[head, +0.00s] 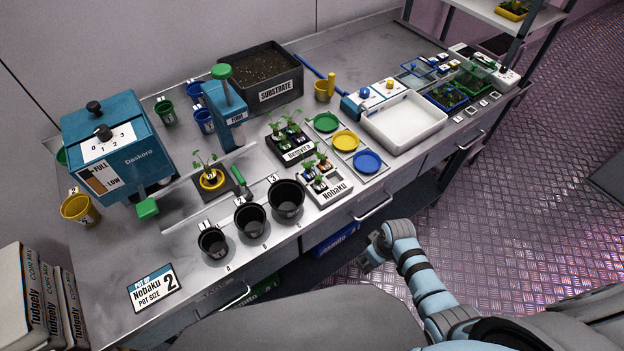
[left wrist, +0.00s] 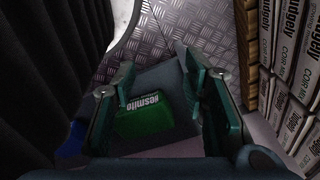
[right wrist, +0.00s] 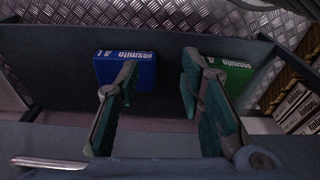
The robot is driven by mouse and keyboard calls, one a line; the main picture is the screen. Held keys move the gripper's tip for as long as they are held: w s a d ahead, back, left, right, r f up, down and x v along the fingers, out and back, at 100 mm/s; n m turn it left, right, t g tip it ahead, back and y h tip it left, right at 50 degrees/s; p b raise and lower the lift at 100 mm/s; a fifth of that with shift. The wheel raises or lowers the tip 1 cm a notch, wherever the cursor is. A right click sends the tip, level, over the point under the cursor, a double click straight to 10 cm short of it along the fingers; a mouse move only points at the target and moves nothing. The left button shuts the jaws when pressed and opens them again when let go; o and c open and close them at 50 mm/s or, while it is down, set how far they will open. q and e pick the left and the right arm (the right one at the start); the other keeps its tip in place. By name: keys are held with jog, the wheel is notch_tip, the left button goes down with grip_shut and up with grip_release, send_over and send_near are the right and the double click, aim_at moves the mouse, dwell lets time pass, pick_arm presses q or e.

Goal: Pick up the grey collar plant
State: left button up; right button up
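Small seedlings stand in a pale tray labelled Nobaku (head: 338,191) and in a dark tray (head: 292,157) behind it. The collars are too small to tell surely which one is grey. In the right wrist view my right gripper (right wrist: 158,80) is open and empty. My left gripper (left wrist: 157,80) is open and empty in the left wrist view, and is outside the head view.
Three black pots (head: 250,218) stand along the bench's front. A blue dispenser (head: 118,145), a substrate bin (head: 262,75), a white tray (head: 404,122) and colored saucers (head: 367,162) occupy the bench. Below, blue (right wrist: 130,75) and green (right wrist: 238,78) boxes show. Stacked bags (head: 35,300) stand left.

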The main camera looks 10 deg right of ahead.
jog(key=w+a+r+n+y, duration=0.15)
jog(key=w+r+n, duration=0.35)
jog(key=r, duration=0.6)
jog(key=w+a+r+n+g+y+p, duration=0.1)
jog(key=w+a+r+n, duration=0.15)
jog(key=w+r, duration=0.65)
jog(key=w+a+r+n+y, duration=0.1)
jog(key=w+r+n, duration=0.3)
jog(key=r, duration=1)
jog(key=n+b, duration=0.1)
jog(key=b, duration=0.4)
send_near(319, 177)
jog(key=w, duration=0.1)
jog(key=x, duration=0.2)
jog(key=p+x, duration=0.1)
jog(key=x, duration=0.2)
jog(key=p+x, duration=0.1)
jog(key=x, duration=0.2)
jog(key=shift+s+f, duration=0.15)
jog(key=shift+s, duration=0.25)
jog(key=shift+a+f, duration=0.1)
jog(key=shift+f, duration=0.25)
pick_arm(q)
jog(key=shift+s+a+f, duration=0.15)
jog(key=shift+s+f, duration=0.45)
jog(key=shift+s, duration=0.2)
pick_arm(e)
grip_shut()
